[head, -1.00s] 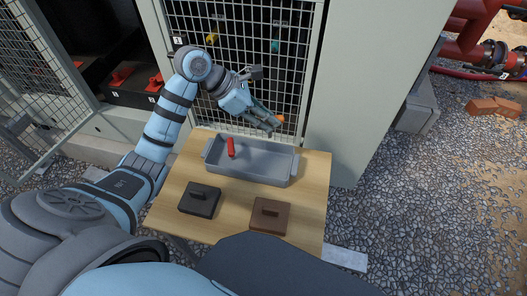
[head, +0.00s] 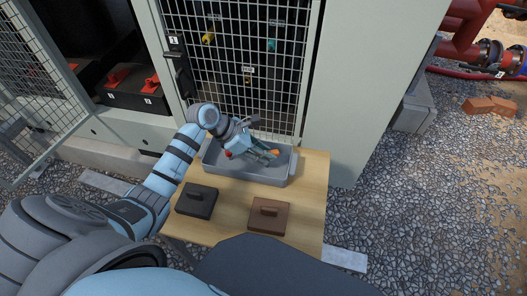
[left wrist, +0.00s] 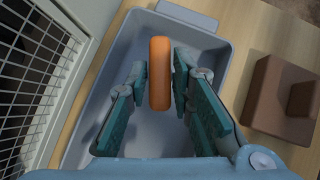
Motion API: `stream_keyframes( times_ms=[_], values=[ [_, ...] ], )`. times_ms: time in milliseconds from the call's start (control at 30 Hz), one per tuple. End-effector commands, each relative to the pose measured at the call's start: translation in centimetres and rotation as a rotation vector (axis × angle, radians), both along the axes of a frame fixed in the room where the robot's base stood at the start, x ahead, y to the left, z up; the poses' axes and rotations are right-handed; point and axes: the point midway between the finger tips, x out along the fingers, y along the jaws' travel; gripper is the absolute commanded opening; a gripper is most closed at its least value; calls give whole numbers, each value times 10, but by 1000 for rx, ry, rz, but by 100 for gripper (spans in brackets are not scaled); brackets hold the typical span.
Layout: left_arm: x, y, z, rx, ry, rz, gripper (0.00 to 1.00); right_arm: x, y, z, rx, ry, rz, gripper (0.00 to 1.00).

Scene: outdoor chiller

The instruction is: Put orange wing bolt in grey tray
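The orange wing bolt (left wrist: 160,74) shows in the left wrist view between my left gripper's fingers, with a narrow gap on each side. In the head view the orange bolt (head: 275,152) is a small spot at the fingertips, inside the outline of the grey tray (head: 258,178). I cannot tell whether it rests on the tray floor. My left gripper (head: 268,154) reaches down into the tray with its fingers apart. The tray (left wrist: 108,75) also shows in the left wrist view. My right gripper is not in view.
A red item (head: 228,154) in the tray is mostly hidden by my left gripper. A black lidded block (head: 197,202) and a brown one (head: 269,216) stand on the wooden table (head: 312,190) in front. A mesh door (head: 262,70) stands behind the tray.

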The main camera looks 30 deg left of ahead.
Motion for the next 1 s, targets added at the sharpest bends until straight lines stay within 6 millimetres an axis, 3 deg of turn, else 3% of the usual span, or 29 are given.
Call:
stream_keyframes(
  times_ms=[33, 100, 533, 833, 1000],
  values=[
    [0, 0, -1, 0, 2, 0, 30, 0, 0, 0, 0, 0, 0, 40],
    [0, 0, 0, 0, 2, 0, 40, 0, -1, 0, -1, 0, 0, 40],
    [-3, 6, 10, 3, -1, 1, 40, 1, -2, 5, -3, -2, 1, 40],
    [-33, 45, 67, 8, 0, 0, 40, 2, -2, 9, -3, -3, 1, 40],
    [-44, 60, 90, 3, 1, 1, 40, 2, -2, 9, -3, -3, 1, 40]
  ],
)
